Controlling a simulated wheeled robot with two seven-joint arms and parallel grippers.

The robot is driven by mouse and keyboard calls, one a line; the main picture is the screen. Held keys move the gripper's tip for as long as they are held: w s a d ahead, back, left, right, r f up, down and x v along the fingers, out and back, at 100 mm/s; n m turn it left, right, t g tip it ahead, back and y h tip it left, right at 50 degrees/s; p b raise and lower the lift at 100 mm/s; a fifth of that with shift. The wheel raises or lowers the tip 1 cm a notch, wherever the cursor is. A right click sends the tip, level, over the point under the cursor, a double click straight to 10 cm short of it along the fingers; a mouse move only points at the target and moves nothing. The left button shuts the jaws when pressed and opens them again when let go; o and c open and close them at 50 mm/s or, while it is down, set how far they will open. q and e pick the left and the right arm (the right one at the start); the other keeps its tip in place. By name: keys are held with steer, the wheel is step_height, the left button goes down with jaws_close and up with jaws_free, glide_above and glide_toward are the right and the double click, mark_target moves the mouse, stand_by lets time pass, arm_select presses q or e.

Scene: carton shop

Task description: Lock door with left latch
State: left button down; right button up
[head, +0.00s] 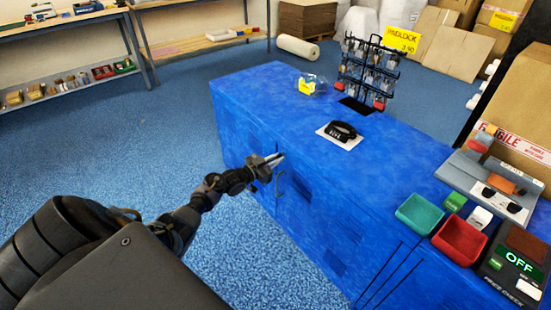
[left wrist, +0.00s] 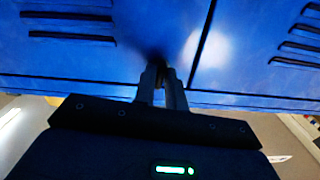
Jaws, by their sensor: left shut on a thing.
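The blue counter cabinet (head: 330,215) has doors in its front face. My left gripper (head: 272,162) is at the upper part of this front, close under the top edge. In the left wrist view, my left gripper (left wrist: 163,88) is shut with its fingertips against the blue door front (left wrist: 90,65), beside the dark vertical gap between two doors. It is shut on the left latch, which is mostly hidden by the fingers and a dark shadow. My right gripper is not in view.
Shelves (head: 75,75) stand at the back left. The blue floor left of the counter is clear.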

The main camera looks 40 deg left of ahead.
arm_select(q)
steer(key=shift+a+n, duration=0.1)
steer(key=shift+n, duration=0.6)
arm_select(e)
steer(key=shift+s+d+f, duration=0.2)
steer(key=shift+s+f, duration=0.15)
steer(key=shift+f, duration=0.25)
arm_select(q)
steer(key=c, duration=1.5)
jaws_free()
steer(key=shift+c, duration=0.2)
